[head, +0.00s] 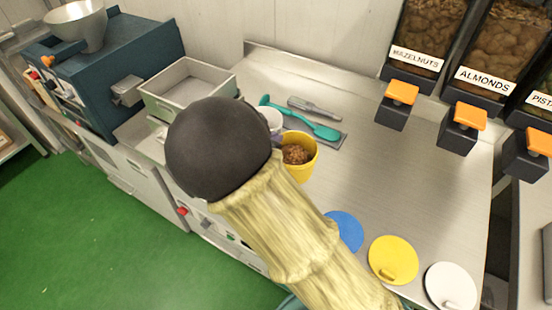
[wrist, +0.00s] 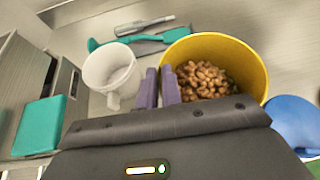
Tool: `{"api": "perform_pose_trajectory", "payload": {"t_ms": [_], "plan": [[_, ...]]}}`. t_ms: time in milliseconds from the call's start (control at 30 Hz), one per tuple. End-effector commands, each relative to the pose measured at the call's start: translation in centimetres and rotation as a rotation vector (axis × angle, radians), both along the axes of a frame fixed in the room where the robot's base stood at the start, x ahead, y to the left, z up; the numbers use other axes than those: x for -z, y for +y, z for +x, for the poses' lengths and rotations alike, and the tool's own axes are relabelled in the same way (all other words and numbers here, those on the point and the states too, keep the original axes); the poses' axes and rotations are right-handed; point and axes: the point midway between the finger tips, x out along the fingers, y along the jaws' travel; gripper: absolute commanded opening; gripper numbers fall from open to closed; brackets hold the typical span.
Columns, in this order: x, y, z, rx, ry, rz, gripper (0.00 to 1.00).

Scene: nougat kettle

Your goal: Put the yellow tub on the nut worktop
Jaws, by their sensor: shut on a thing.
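The yellow tub (head: 304,172) holds brown nuts and shows over the steel worktop (head: 360,180), just right of my arm's dark rounded end. In the wrist view the tub (wrist: 258,78) is upright with its open top showing. My gripper (wrist: 160,86) is at the tub's left side, its purple fingers close together and shut on the tub's wall. I cannot tell whether the tub's base touches the worktop.
A white mug (wrist: 108,72) stands close left of the tub. A teal spatula (head: 325,132) and a grey tool (head: 312,107) lie behind. Blue (head: 346,230), yellow (head: 393,258) and white (head: 450,287) lids lie in front. Nut dispensers (head: 463,125) overhang the right. The middle is clear.

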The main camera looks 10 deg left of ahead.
Motion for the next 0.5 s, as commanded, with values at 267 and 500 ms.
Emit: {"api": "perform_pose_trajectory", "payload": {"t_ms": [267, 500], "plan": [[3.0, 0.1, 0.0, -0.002, -0.001, -0.002, 0.00], [3.1, 0.1, 0.0, -0.001, -0.002, -0.001, 0.00]]}}
